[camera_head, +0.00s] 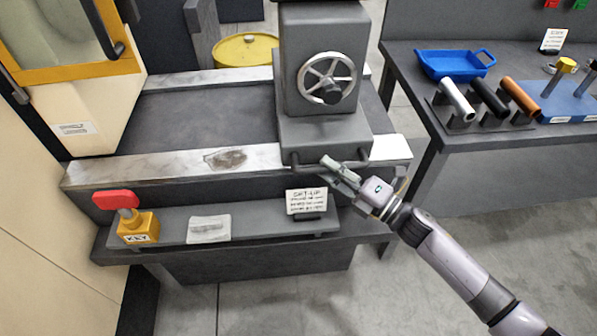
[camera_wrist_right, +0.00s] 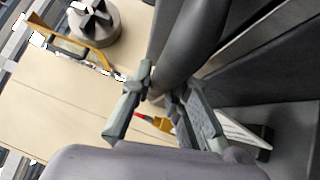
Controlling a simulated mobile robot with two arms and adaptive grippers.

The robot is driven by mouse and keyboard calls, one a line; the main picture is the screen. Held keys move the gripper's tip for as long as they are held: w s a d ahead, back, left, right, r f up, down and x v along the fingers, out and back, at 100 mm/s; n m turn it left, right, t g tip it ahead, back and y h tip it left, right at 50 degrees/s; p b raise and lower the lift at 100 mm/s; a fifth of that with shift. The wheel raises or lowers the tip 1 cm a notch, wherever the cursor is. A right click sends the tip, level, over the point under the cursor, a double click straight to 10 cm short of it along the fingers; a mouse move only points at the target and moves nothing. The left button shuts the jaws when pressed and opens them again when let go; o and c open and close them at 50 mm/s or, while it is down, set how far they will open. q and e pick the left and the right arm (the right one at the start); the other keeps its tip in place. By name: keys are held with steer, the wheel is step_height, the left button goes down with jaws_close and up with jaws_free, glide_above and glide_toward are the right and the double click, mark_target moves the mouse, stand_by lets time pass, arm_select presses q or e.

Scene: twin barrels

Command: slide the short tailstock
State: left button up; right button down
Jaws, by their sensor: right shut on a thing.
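The short tailstock (camera_head: 319,55) is a grey block with a spoked handwheel (camera_head: 328,79), standing on the right part of the lathe bed (camera_head: 130,168). A dark bar handle (camera_head: 301,167) runs along the front of its base. My right gripper (camera_head: 334,165) is at this handle, its fingers shut on it and hiding part of the bar. In the right wrist view, the fingers (camera_wrist_right: 158,100) close around the dark bar (camera_wrist_right: 187,45). My left gripper is not in view.
A ledge below the bed holds a key (camera_head: 117,200) in a yellow block, a white pad (camera_head: 209,229) and a sign (camera_head: 307,201). A yellow-framed door (camera_head: 85,72) stands left. The bed left of the tailstock is clear. A side table (camera_head: 480,150) stands right.

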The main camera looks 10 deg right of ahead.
mark_target(355, 164)
steer(key=d, duration=0.4)
steer(key=shift+d+b, duration=0.35)
steer(key=shift+d, duration=0.05)
steer(key=shift+w+d, duration=0.1)
steer(key=c, duration=1.5)
jaws_free()
steer(key=shift+d, duration=0.15)
steer(key=shift+c, duration=0.2)
steer(key=v, duration=1.2)
